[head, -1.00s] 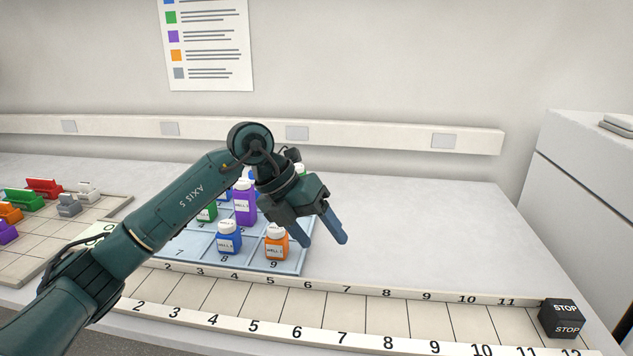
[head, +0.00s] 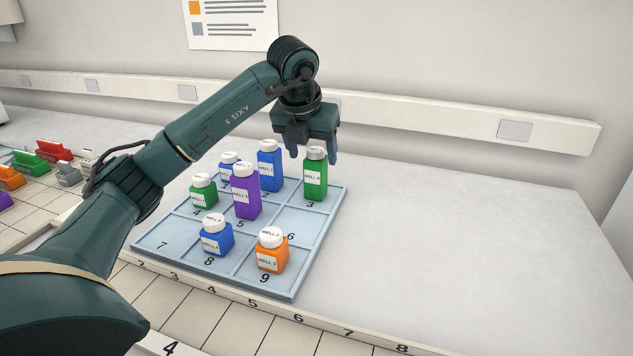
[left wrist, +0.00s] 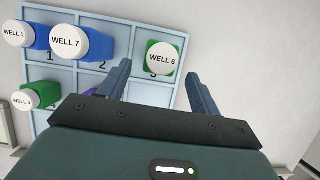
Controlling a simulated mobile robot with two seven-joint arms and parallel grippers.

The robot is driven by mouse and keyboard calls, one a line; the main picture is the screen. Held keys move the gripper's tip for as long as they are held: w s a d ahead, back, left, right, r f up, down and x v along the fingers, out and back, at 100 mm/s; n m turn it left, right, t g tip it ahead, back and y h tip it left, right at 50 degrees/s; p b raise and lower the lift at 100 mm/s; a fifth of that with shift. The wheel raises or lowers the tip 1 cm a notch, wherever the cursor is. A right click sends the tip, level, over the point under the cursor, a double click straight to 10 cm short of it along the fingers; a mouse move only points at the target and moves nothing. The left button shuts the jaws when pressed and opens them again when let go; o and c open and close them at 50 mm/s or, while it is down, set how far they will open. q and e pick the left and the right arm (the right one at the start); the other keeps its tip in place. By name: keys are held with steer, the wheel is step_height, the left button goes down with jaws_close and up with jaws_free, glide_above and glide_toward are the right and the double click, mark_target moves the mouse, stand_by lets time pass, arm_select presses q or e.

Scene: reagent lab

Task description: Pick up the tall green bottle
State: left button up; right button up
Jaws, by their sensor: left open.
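The tall green bottle (head: 316,177) stands upright in cell 3 at the back right of the blue tray (head: 333,208). Its grey-white cap faces up, and it also shows in the left wrist view (left wrist: 162,58), labelled WELL 6. My left gripper (head: 312,150) is open, pointing down, with its fingers around or just behind the top of the bottle in the head view. In the left wrist view the open fingers (left wrist: 160,82) appear with the cap beyond and between them. I cannot tell whether they touch the bottle. My right gripper is not in view.
Other bottles share the tray: a tall blue one (head: 269,167), a tall purple one (head: 245,192), a short green one (head: 203,192), short blue ones (head: 216,237) and an orange one (head: 271,251). Coloured pieces (head: 30,162) sit at left. The table right of the tray is clear.

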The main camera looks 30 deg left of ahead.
mark_target(316, 169)
arm_select(q)
steer(key=shift+x, duration=3.2)
steer(key=shift+a+r, duration=0.1)
steer(key=shift+c, duration=0.3)
steer(key=c, duration=1)
